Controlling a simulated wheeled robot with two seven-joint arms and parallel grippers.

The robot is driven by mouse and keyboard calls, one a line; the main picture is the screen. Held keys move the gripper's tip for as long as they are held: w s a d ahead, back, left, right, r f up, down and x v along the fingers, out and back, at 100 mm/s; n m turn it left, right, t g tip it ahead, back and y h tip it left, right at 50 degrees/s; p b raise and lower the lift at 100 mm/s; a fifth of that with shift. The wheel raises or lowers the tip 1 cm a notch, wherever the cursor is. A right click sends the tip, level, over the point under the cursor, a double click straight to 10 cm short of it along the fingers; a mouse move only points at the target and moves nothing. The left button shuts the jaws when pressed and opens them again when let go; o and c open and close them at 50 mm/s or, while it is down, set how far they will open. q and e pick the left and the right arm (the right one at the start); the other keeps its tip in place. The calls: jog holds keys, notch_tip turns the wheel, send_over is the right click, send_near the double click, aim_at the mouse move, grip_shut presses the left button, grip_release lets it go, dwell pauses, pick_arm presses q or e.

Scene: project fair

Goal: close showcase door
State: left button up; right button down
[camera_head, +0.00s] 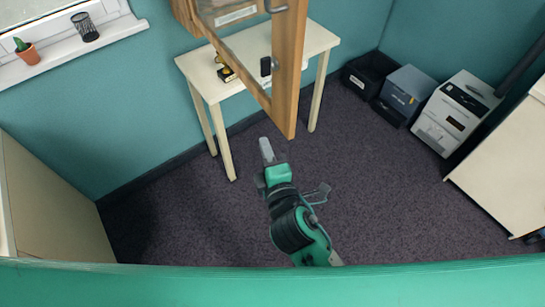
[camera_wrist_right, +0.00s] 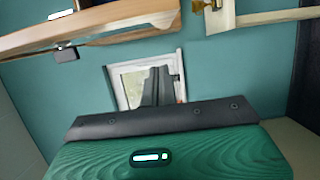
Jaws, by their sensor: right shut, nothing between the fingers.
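The showcase (camera_head: 183,12) is a wooden case on the teal wall, only partly in view at the top of the head view. My right gripper (camera_head: 266,146) is shut and empty, just below and left of the door's lower corner in the picture, with a gap showing. My left gripper is out of view.
A cream table (camera_head: 318,38) with small dark and gold items stands behind the door. Dark bins (camera_head: 369,72) and a white machine (camera_head: 455,112) stand at the right. A windowsill (camera_head: 75,45) holds a cactus and mesh cup. The carpet (camera_head: 370,190) is clear.

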jog(key=w+d+p, duration=0.2)
jog(key=w+p, duration=0.1)
jog(key=w, duration=0.2)
jog(key=shift+w+d, duration=0.25)
jog(key=shift+w, duration=0.05)
jog(key=shift+d, duration=0.1)
